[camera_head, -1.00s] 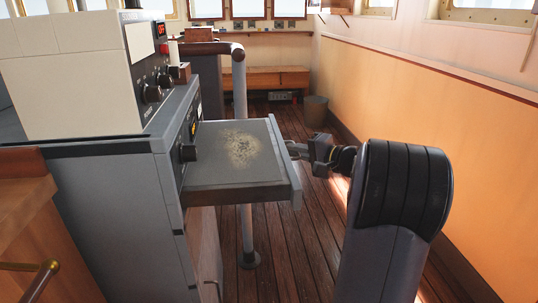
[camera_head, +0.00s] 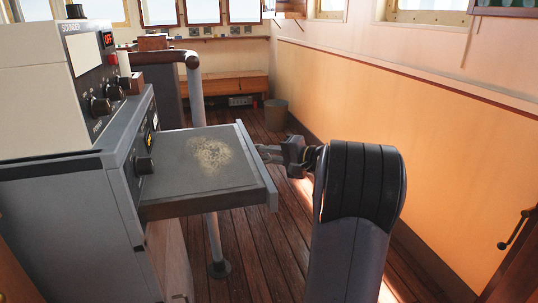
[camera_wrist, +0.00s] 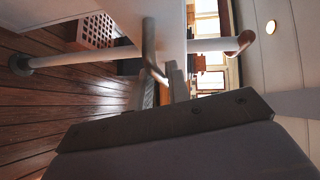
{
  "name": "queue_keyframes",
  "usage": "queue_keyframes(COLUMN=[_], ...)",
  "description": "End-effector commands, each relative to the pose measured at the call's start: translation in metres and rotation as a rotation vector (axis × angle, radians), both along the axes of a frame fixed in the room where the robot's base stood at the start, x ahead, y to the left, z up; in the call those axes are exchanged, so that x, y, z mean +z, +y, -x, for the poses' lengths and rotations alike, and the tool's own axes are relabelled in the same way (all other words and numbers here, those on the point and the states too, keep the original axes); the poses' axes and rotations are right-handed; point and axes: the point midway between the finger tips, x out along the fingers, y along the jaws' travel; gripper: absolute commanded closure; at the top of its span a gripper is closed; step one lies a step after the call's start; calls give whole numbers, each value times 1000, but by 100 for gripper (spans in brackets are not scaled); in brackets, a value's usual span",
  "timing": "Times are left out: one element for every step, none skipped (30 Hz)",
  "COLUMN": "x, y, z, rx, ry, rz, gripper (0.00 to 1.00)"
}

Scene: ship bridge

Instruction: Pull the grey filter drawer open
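The grey filter drawer (camera_head: 185,182) stands well out of the grey console (camera_head: 75,225). A tan dusty patch lies on its flat top. In the head view my gripper (camera_head: 268,152) is at the drawer's front, on the right, at the far end of the front edge. The wrist view shows the pale drawer front with a bent grey bar handle (camera_wrist: 149,45). My gripper's fingers (camera_wrist: 170,88) meet the lower end of this bar and look shut on it. The exact contact is small and partly hidden by the dark gripper body.
A grey post (camera_head: 212,245) with a brown-topped rail stands just behind the drawer. A waste bin (camera_head: 275,114) stands farther back.

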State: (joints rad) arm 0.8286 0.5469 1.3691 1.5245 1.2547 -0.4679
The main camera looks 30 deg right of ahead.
Motion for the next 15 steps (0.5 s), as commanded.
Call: queue_keyframes(x=[0,1,1,2,3,4,5,6,7,8,9,11,12,12,13], y=[0,0,-1,-3,-4,-7,-10,-12,-16,-19,-22,-25,-28,-31,-34], z=[0,1,3,5,8,13,18,23,30,35,41,49,55,60,67], rx=[0,0,0,0,0,-2,-3,-2,-4,-4,-5,-5,-5,-6,-5], ry=[0,-1,-1,-1,-1,-1,-1,0,1,1,0,0,-1,0,0], rz=[0,0,0,0,0,1,1,0,0,0,0,0,-1,0,1], gripper=[82,82,82,82,82,82,82,82,82,82,82,82,82,82,82])
